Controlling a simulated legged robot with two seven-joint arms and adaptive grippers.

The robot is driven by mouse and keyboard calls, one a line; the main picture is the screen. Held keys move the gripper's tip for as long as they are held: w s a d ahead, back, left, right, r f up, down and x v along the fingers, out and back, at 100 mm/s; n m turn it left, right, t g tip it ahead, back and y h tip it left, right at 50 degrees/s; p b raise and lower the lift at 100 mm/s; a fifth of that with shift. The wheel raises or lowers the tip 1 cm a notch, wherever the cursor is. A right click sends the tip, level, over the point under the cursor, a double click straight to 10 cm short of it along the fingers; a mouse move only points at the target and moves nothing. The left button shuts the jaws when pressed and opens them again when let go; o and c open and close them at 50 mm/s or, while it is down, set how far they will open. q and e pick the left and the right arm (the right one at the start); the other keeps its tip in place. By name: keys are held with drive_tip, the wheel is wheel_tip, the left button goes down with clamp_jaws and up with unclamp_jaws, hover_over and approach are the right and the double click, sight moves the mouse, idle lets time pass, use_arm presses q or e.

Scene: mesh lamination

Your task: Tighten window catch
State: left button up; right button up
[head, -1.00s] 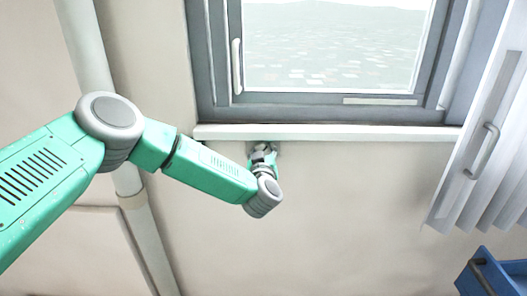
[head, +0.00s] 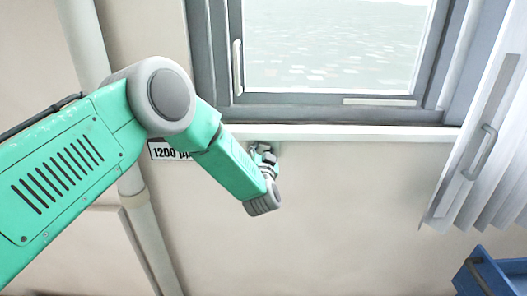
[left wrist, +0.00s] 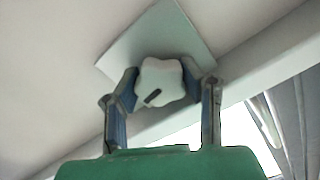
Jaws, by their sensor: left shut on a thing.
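The catch knob (left wrist: 165,72) is a white, lobed knob with a dark mark on its face, in the left wrist view. It sits in front of a pale square plate (left wrist: 165,32) on the wall. My left gripper (left wrist: 163,82) is shut on the knob, one finger on each side. In the head view my left gripper (head: 263,152) is at the wall just below the window sill (head: 350,132). There the knob is mostly hidden by the gripper and wrist. My right gripper is in neither view.
The window (head: 335,50) has a pale upright handle (head: 237,67) on its left side. White slatted blinds (head: 485,140) hang at the right, above a blue crate (head: 490,275). A pipe (head: 140,225) runs down the left wall.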

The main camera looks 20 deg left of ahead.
use_arm(q)
drive_tip(key=shift+d+m, duration=0.1)
drive_tip(key=shift+m, duration=0.7)
drive_tip(key=shift+f, duration=0.1)
drive_tip(key=o, duration=1.2)
